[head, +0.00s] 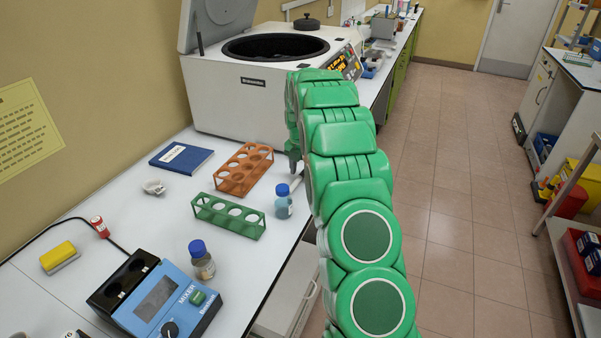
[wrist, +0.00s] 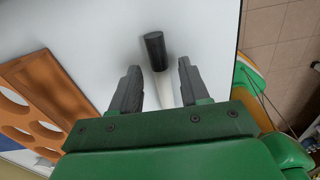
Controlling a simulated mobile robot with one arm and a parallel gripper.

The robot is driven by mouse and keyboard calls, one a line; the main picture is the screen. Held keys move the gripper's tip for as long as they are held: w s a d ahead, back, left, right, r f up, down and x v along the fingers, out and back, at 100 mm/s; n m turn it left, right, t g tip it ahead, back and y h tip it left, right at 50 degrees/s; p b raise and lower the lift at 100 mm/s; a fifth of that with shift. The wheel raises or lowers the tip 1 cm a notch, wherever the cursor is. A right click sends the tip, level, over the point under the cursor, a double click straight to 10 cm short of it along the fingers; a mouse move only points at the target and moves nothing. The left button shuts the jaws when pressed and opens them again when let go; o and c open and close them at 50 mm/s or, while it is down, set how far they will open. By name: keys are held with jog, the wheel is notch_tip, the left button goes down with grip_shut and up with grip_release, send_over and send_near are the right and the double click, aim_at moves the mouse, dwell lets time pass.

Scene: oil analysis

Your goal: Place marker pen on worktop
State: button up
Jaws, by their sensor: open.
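The marker pen (wrist: 155,50) has a black cap and a white body, and it lies on the white worktop (head: 135,208) near its edge. In the wrist view its body runs back between the two fingers of my gripper (wrist: 158,68) and under the palm. The fingers are open on either side of the pen, with a gap on each side. In the head view a small pale part of the pen (head: 297,184) shows below my gripper (head: 293,160); my green arm hides much of this area.
An orange rack (head: 235,185) stands left of my gripper, with a green rack (head: 225,222) and a blue-capped bottle (head: 283,208) nearer. A large centrifuge (head: 225,100) stands behind. A blue mixer (head: 160,300) is at the front. The worktop's right edge drops to the floor.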

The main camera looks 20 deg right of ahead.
aim_at(300, 175)
notch_tip(300, 175, up, 10)
jog(key=s+a+r+m, duration=0.7)
jog(key=s+r, duration=0.1)
jog(key=s, duration=0.4)
jog(key=s+a+r+m, duration=0.1)
jog(key=s+a+m, duration=0.25)
jog(key=s, duration=0.55)
jog(key=s+a+r+m+g, duration=0.1)
jog(key=s+a+m, duration=0.1)
jog(key=s+m, duration=0.5)
jog(key=s+a+r+m, duration=0.2)
jog(key=s+a, duration=0.1)
jog(key=s, duration=0.9)
jog(key=s+a+f+m, duration=0.1)
jog(key=s+f+m, duration=0.1)
jog(key=s, duration=0.5)
jog(key=s+f+m, duration=0.2)
jog(key=s+m, duration=0.3)
jog(key=s, duration=0.3)
jog(key=shift+s+a+g, duration=0.15)
jog(key=shift+a+g, duration=0.2)
jog(key=shift+g, duration=0.05)
